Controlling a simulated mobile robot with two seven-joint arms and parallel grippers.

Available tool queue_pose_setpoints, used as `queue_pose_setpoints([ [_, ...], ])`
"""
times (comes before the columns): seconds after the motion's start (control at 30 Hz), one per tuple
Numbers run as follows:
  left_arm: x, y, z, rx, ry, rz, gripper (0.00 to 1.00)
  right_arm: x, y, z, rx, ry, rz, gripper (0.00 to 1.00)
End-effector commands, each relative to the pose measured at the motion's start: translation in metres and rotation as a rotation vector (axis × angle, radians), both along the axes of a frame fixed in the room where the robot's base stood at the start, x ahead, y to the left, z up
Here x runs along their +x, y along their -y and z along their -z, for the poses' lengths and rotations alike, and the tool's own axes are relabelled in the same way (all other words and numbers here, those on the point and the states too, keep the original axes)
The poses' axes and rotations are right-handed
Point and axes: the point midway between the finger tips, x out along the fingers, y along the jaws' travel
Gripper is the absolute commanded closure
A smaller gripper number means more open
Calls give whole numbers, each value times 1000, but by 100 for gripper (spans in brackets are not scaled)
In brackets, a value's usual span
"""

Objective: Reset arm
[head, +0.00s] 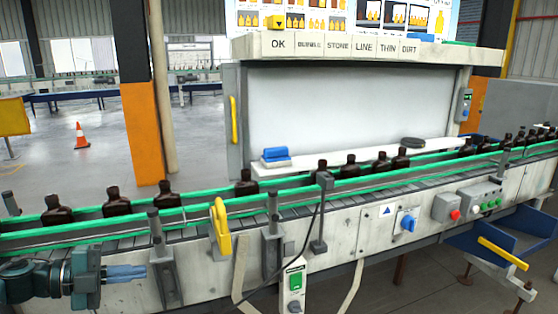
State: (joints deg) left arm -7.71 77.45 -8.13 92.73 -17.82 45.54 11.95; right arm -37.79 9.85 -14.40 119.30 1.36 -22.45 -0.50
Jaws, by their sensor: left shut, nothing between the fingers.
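My left gripper (128,272) comes in at the lower left of the head view, in front of the conveyor's near side wall. Its fingers are together, with nothing between them, and point right. It is below the green rail and apart from the bottles. Dark amber bottles stand upright in a row on the conveyor (130,243); the nearest to the gripper are one bottle (56,211) at far left and another (117,203) beside it. My right gripper is not in view.
Green guide rails (90,231) run along the conveyor. A yellow handle (221,228), grey posts (272,250) and a green-button switch box (292,284) stick out in front. A blue bin (505,237) hangs at right. An orange cone (81,135) stands on the floor behind.

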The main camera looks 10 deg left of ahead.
Motion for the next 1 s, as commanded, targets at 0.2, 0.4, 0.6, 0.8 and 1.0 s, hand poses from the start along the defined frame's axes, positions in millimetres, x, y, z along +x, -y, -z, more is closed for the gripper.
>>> queue_pose_setpoints([
  [0.2, -26, 74, 104, -359, -175, -327, 100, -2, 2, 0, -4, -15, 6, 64],
  [0.4, -74, 140, 175, -601, -451, -658, 100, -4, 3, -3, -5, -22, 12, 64],
  [0.6, -129, 203, 214, -753, -761, -912, 100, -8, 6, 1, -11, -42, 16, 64],
  [0.8, -157, 236, 224, -811, -936, -1018, 100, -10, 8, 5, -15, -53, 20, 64],
  [1.0, -161, 240, 226, -814, -961, -1032, 100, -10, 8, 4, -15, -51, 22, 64],
])
